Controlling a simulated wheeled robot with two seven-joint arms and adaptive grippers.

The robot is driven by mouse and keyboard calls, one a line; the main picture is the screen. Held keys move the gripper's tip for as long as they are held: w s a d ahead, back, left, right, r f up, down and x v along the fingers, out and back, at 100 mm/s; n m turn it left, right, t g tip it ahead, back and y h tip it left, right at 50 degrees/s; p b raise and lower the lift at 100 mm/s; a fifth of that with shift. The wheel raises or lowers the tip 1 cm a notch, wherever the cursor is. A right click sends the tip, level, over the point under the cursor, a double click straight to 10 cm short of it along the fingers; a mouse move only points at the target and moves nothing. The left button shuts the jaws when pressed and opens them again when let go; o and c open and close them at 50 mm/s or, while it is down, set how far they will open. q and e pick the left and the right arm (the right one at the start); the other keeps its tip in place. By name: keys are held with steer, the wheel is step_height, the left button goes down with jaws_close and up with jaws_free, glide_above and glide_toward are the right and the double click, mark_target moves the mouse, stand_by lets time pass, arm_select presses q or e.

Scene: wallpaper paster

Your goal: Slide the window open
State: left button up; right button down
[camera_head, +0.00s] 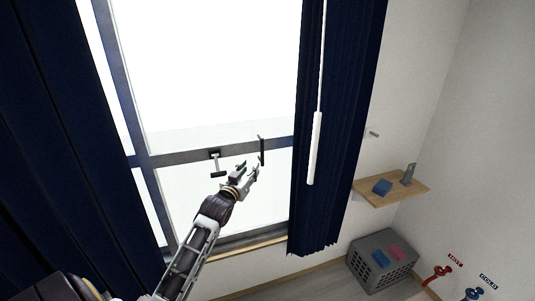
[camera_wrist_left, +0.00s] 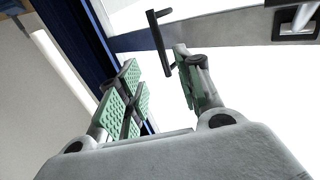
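The window (camera_head: 215,70) is a bright pane in a grey frame, with a horizontal rail across it. A black upright handle (camera_head: 262,150) stands out from the rail near the right curtain; it also shows in the left wrist view (camera_wrist_left: 158,42). My left gripper (camera_head: 249,168) is open and empty, just below the black handle. In the left wrist view, the handle is beyond the fingertips (camera_wrist_left: 157,62), and no grip on it shows. My right gripper is not in view.
Dark blue curtains hang on both sides, the right one (camera_head: 338,120) close to the handle. A white rod (camera_head: 314,145) hangs before it. A wooden shelf (camera_head: 405,190), a grey crate (camera_head: 378,245), and red and blue taps (camera_head: 440,271) are at the right.

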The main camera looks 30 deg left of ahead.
mark_target(262, 154)
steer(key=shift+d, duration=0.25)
arm_select(q)
steer(key=shift+w+a+p, duration=0.25)
steer(key=shift+w+a, duration=0.2)
steer(key=shift+w, duration=1.75)
steer(key=shift+w+a+p, duration=0.25)
steer(key=shift+w+a, duration=0.15)
steer(key=shift+w, duration=1.75)
steer(key=shift+w+a+p, duration=0.25)
steer(key=shift+w+a, duration=0.2)
steer(key=shift+w, duration=1.95)
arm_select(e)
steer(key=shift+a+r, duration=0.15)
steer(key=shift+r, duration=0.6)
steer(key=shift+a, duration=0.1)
arm_select(q)
steer(key=shift+c, duration=0.3)
